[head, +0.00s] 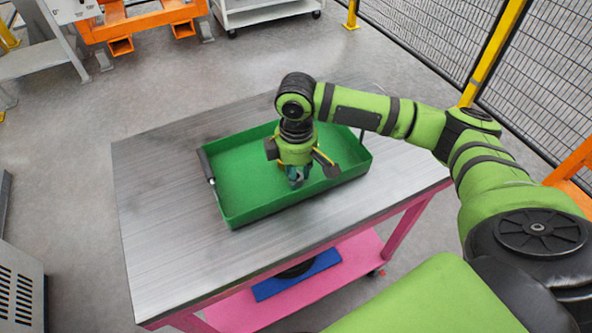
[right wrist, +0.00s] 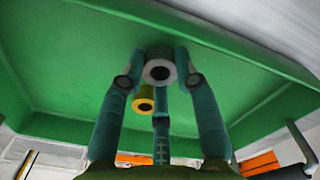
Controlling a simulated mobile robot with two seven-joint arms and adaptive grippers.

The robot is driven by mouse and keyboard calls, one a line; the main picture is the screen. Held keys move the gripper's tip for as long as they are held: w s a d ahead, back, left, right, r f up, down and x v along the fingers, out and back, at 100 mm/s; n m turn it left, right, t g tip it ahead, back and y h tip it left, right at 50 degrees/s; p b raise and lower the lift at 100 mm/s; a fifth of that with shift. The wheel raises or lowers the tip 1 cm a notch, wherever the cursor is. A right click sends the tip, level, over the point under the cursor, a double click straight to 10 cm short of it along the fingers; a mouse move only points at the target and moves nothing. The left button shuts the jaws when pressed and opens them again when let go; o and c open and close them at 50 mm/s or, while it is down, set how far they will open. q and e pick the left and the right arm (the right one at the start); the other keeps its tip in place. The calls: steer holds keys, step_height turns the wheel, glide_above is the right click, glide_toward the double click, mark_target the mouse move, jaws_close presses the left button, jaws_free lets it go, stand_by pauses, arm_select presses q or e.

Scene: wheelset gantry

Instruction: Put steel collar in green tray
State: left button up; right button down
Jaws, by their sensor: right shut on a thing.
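The green tray (head: 236,177) lies on the steel tabletop, with dark handles at its ends. My right gripper (head: 297,179) points down over the tray's inside, right of its middle. In the right wrist view its teal fingers (right wrist: 158,78) are closed around a grey ring, the steel collar (right wrist: 160,70). The collar's open bore faces the camera. The green tray wall and floor (right wrist: 70,70) show behind it. I cannot tell whether the collar touches the tray floor. In the head view the fingers and arm hide the collar. My left gripper is out of view.
A yellow ring (right wrist: 144,98) shows beside the fingers in the right wrist view. The brushed table (head: 165,230) is bare around the tray. Its pink lower shelf (head: 345,275) holds a blue item (head: 285,283). A mesh fence (head: 535,90) stands at right.

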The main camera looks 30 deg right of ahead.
steer(key=shift+f, duration=0.15)
steer(key=c, duration=0.9)
jaws_free()
step_height(320, 180, up, 12)
steer(key=shift+r+b, duration=0.2)
steer(key=shift+b, duration=0.25)
steer(key=shift+s, duration=0.1)
